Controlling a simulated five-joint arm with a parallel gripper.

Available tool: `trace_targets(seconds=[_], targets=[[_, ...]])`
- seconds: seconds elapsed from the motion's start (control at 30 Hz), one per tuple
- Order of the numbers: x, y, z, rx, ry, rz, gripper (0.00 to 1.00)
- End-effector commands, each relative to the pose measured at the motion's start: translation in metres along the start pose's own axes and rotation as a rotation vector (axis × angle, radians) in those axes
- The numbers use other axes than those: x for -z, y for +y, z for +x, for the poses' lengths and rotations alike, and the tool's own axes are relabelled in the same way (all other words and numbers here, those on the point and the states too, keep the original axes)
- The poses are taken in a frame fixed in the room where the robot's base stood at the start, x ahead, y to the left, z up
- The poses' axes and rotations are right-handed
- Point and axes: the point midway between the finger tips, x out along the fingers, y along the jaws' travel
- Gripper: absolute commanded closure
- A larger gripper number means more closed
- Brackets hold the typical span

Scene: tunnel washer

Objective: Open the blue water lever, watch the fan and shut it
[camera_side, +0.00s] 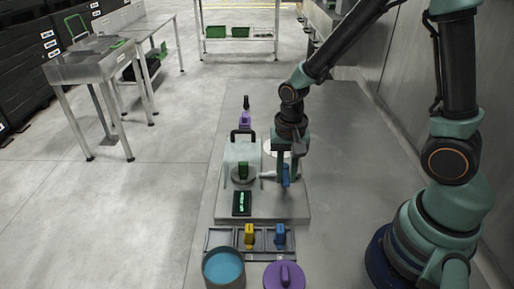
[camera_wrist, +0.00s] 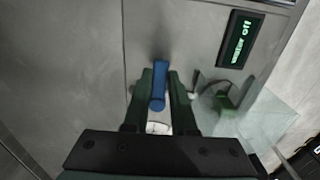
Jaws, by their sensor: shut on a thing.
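The blue water lever (camera_wrist: 159,88) stands between the two dark green fingers of my gripper (camera_wrist: 161,95) in the wrist view. The fingers are shut on it. In the side view my gripper (camera_side: 287,170) points down at the right of the washer, and part of the blue lever (camera_side: 286,177) shows at its tips. A clear box (camera_side: 240,155) with a black handle and a green lever (camera_side: 243,170) stand to the left of my gripper. The black display (camera_wrist: 240,38) shows green text that seems to end in "off". I cannot make out the fan.
A tray (camera_side: 263,254) in front holds a yellow piece (camera_side: 250,236) and a blue piece (camera_side: 280,235). A tub of blue liquid (camera_side: 224,283) and a purple-lidded pot (camera_side: 285,275) stand nearest the camera. A purple bottle (camera_side: 245,118) is behind the box. The bench's left strip is clear.

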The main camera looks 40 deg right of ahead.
Motion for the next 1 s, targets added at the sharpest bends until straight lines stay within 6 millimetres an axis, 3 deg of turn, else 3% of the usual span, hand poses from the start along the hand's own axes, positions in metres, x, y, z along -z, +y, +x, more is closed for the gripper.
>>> trace_targets(seconds=[0.37,1.0], targets=[[0.000,0.005,-0.001,0.000,0.000,-0.106,1.00],[0.011,0.029,-0.001,0.000,-0.001,-0.675,1.00]])
